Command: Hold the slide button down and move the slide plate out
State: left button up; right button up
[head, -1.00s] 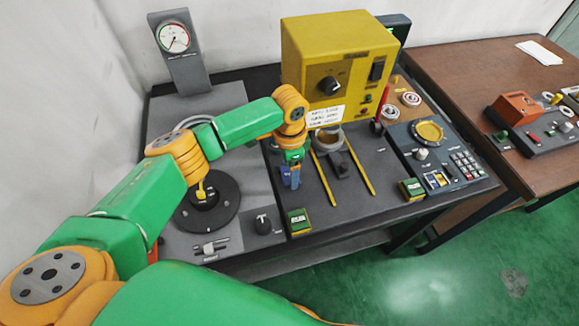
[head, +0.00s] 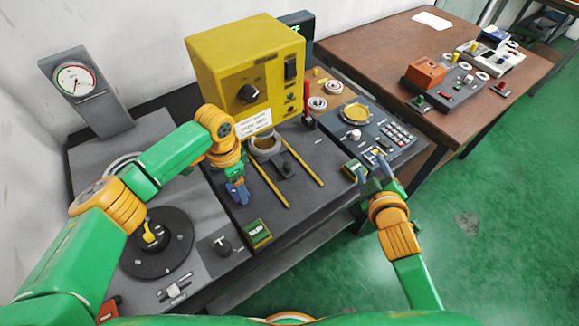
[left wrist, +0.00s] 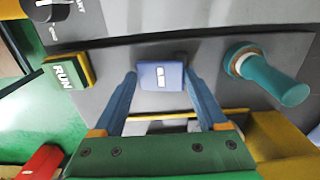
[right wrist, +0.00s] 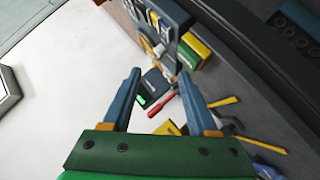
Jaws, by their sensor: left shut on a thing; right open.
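The blue slide button (left wrist: 161,76) sits between the fingers of my left gripper (left wrist: 165,98). In the head view my left gripper (head: 238,190) points down at the bench just left of the yellow rails and is shut on the button, mostly hiding it. The slide plate appears to be the dark piece (head: 286,167) between the two yellow rails, with a round metal ring seat (head: 265,145) behind it. My right gripper (head: 376,172) is open and empty, beside the keypad console at the bench's front edge, right of the rails. It also shows in the right wrist view (right wrist: 160,95).
A yellow machine (head: 245,70) stands behind the rails. A green RUN button (head: 257,235) is at the front left; another green button (head: 354,169) is near my right gripper. The keypad console (head: 372,130) and a red handle (head: 309,108) are at the right.

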aim_at(289, 167)
jog(key=s+a+m+y, duration=0.1)
jog(key=s+a+y, duration=0.1)
jog(key=a, duration=0.2)
jog(key=s+a+m+y, duration=0.1)
jog(key=s+a+y, duration=0.1)
jog(key=a, duration=0.3)
jog(key=s+a+m+g+y, duration=0.1)
jog(key=s+a+m+y, duration=0.1)
jog(key=a, duration=0.3)
jog(key=shift+a+r+y, duration=0.2)
jog(key=shift+a+y, duration=0.05)
jog(key=shift+y, duration=0.15)
jog(key=x, duration=1.1)
jog(key=shift+w+f, duration=0.1)
grip_shut()
